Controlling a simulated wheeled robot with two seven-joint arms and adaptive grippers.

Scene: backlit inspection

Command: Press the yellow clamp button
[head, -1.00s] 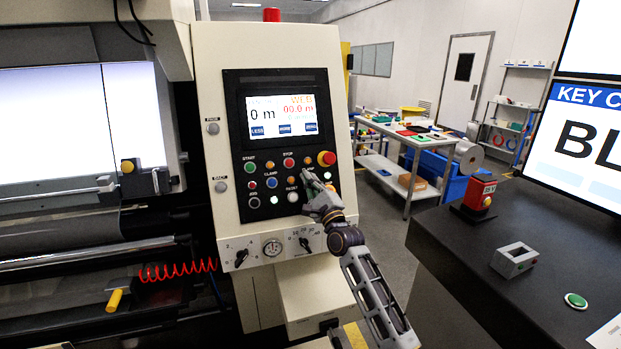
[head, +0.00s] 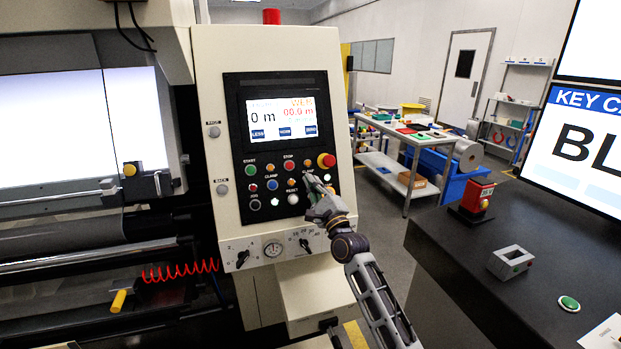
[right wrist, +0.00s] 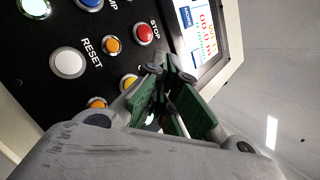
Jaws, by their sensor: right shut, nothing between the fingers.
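The control panel (head: 240,215) carries several round buttons. A CLAMP label sits between a yellow-orange button (head: 270,168) above it and a blue button (head: 272,184) below it. Another yellow button (head: 307,162) is right of the red STOP button (head: 289,165). My right gripper (head: 309,176) is shut and empty, its tips at the panel just below that yellow button. In the right wrist view, the green-padded fingers (right wrist: 165,85) are beside a yellow button (right wrist: 127,80). I cannot tell whether they touch it. My left gripper is out of view.
A red emergency knob (head: 326,160) is close to the right of my fingertips. The white RESET button (right wrist: 68,62) shows in the right wrist view. The panel's screen (head: 283,117) is above. A dark bench (head: 455,270) stands at the right, with floor between.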

